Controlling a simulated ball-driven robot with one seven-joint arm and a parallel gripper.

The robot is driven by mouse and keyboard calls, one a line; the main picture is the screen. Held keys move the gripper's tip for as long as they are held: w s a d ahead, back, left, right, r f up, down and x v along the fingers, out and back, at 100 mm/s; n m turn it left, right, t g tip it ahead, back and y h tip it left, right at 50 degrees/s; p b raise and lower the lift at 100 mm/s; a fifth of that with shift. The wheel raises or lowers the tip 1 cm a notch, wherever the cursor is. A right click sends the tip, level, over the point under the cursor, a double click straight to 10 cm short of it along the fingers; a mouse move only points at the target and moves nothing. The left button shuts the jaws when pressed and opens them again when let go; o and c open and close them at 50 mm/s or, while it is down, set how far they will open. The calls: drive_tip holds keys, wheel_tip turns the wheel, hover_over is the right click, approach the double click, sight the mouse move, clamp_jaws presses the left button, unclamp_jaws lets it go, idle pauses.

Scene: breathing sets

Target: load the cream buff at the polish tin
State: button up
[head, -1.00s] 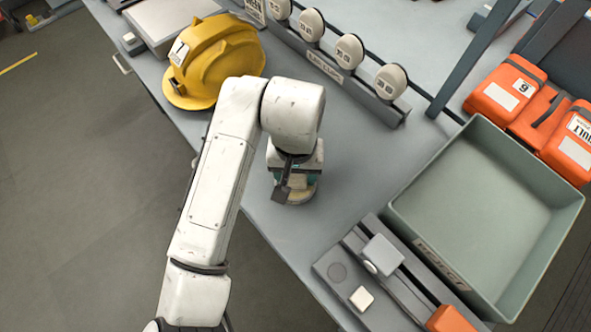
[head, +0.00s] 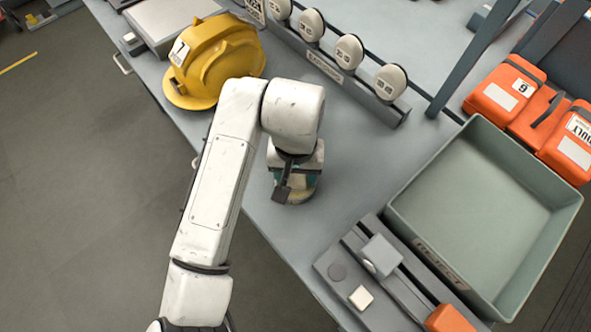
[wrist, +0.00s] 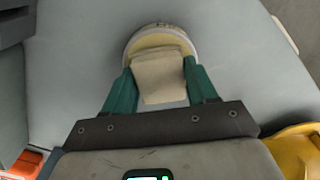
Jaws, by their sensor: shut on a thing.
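The cream buff (wrist: 158,78) is a pale block held between the two teal fingers of my gripper (wrist: 162,88) in the wrist view. The polish tin (wrist: 130,46) is a round, pale-rimmed tin with a yellowish inside, and the far end of the buff overlaps it. I cannot tell how firmly buff and tin touch. In the head view my gripper (head: 292,185) points down at the tin (head: 300,198) on the bench, and the wrist hides most of the buff and part of the tin.
A yellow hard hat (head: 218,60) sits left on the bench (head: 345,150). A rack with several round cream pieces (head: 349,51) stands behind. A grey-green tray (head: 480,210) and a slide fixture (head: 390,285) with a small cream block lie right. Orange cases (head: 506,90) stand beyond the tray.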

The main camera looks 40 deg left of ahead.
drive_tip(key=shift+r+p, duration=3.45)
drive_tip(key=shift+r, duration=0.05)
